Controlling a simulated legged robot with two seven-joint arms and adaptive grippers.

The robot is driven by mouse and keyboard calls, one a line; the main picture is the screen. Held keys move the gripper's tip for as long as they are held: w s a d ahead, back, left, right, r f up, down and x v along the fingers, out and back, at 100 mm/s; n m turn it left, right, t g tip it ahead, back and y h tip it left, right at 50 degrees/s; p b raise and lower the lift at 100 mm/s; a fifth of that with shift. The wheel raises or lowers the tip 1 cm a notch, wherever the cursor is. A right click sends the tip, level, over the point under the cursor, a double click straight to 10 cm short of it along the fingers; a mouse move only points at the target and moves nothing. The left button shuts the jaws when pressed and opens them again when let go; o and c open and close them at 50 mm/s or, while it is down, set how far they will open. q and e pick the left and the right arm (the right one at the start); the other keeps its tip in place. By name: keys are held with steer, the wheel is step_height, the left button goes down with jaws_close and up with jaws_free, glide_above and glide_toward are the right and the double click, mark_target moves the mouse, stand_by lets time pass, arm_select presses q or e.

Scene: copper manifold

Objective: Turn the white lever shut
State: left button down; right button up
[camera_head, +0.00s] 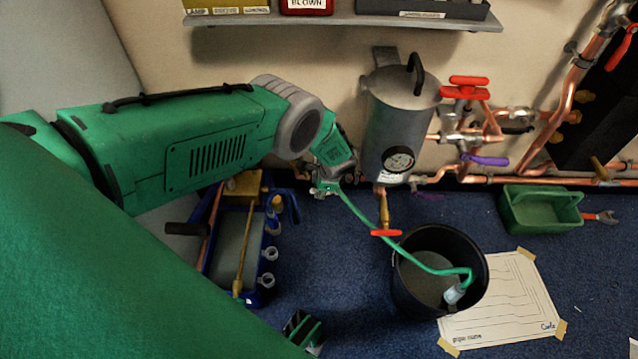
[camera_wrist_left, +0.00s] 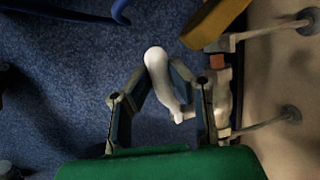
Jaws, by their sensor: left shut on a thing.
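The white lever (camera_wrist_left: 158,75) shows in the left wrist view as a rounded white handle running down to a pale valve body (camera_wrist_left: 222,100) on its right. My left gripper (camera_wrist_left: 160,92) has its two fingers on either side of the lever and is shut on it. The lever's rounded end stands out past the fingertips. In the head view my left gripper (camera_head: 326,188) is low beside the grey cylinder, and the lever cannot be made out there. My right gripper is not in view.
A grey cylindrical tank (camera_head: 400,125) with a gauge stands right of my gripper. A green hose (camera_head: 365,220) leads into a black bucket (camera_head: 405,280). A blue caddy (camera_head: 262,290) lies below my arm. Copper pipes (camera_head: 545,180) with red and purple handles run along the wall.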

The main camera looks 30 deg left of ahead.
arm_select(q)
steer(key=c, duration=1.5)
jaws_free()
steer(key=shift+w, duration=0.1)
steer(key=shift+o, duration=0.2)
step_height(320, 180, up, 10)
steer(key=shift+f, duration=0.1)
steer(key=shift+c, duration=0.5)
